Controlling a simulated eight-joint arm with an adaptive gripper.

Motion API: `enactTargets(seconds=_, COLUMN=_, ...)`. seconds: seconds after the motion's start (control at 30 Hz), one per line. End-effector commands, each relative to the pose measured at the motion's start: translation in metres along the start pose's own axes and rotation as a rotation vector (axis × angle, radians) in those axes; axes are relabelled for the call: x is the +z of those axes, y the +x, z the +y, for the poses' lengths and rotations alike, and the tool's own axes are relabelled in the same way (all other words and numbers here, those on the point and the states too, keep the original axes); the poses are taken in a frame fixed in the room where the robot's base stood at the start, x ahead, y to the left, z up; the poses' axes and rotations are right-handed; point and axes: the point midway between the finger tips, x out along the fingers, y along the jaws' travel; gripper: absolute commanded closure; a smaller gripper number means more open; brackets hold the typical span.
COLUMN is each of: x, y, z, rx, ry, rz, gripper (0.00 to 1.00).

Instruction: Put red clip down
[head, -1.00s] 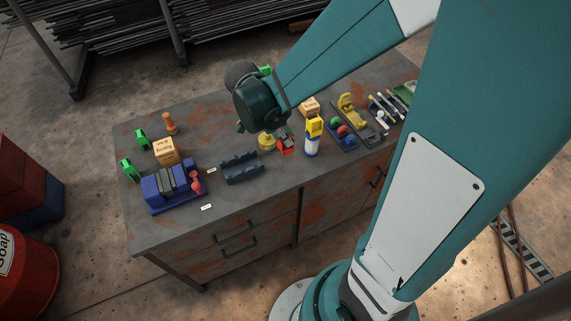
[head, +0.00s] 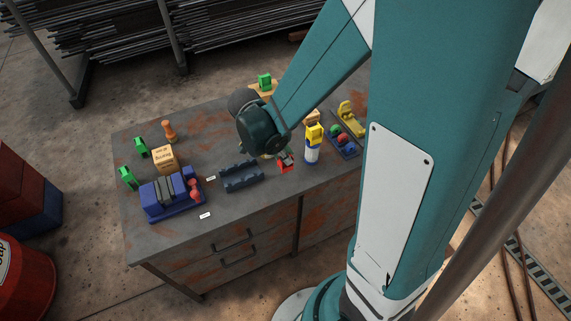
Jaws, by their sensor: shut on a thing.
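The red clip (head: 285,168) shows in the head view between the dark notched rack and the yellow-and-white bottle. My gripper (head: 285,157) is shut on it from above, mostly hidden behind my wrist. Whether the clip touches the table top is too small to tell. The dark notched rack (head: 241,177) lies to the left of the clip. The blue drum device (head: 172,197) with grey blocks and red knobs stands further left.
The yellow-and-white bottle (head: 312,147) stands close to the right of the clip. A wooden block (head: 165,158), green clips (head: 141,147) and an orange peg (head: 169,131) are at the left. A tray with coloured balls (head: 343,140) is at the right. The front strip of the table (head: 250,205) is clear.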

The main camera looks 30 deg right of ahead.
Motion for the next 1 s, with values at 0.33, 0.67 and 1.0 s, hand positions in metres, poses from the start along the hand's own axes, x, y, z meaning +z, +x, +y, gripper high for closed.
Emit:
enactTargets(seconds=0.33, x=0.007, y=0.018, z=0.0, rx=0.0, ry=0.0, rz=0.0, gripper=1.0)
enactTargets(seconds=0.67, x=0.016, y=0.038, z=0.001, rx=0.0, ry=0.0, rz=0.0, gripper=1.0)
enactTargets(seconds=1.0, x=0.016, y=0.039, z=0.001, rx=0.0, ry=0.0, rz=0.0, gripper=1.0)
